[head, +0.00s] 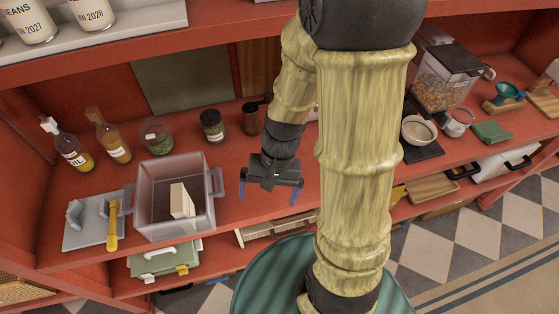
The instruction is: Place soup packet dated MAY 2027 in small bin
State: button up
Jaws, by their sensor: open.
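A clear, open plastic bin (211,185) stands on the red shelf at the left. A small cream-coloured packet (181,201) stands inside it, tilted slightly; any date on it is too small to read. My gripper (269,194) is open and empty above the shelf's front part, to the right of the bin and apart from it. Its two bluish fingers point down. I see no other packet clearly.
A grey tray with a yellow-handled tool (112,226) lies left of the bin. Two bottles (113,137), jars (212,126) and a grinder (251,118) stand behind. Labelled canisters (89,12) stand on the upper shelf. My arm hides the shelf's middle.

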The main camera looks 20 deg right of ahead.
jog(key=w+d+r+n+t+h, duration=0.2)
jog(key=w+d+r+n+t, duration=0.1)
jog(key=r, duration=0.3)
jog(key=shift+w+d+n+t+h, duration=0.4)
jog(key=shift+d+n+t, duration=0.1)
jog(key=shift+d+t, duration=0.15)
jog(key=shift+f, duration=0.1)
jog(key=shift+s+a, duration=0.1)
jog(key=shift+s, duration=0.1)
jog(key=shift+w, duration=0.1)
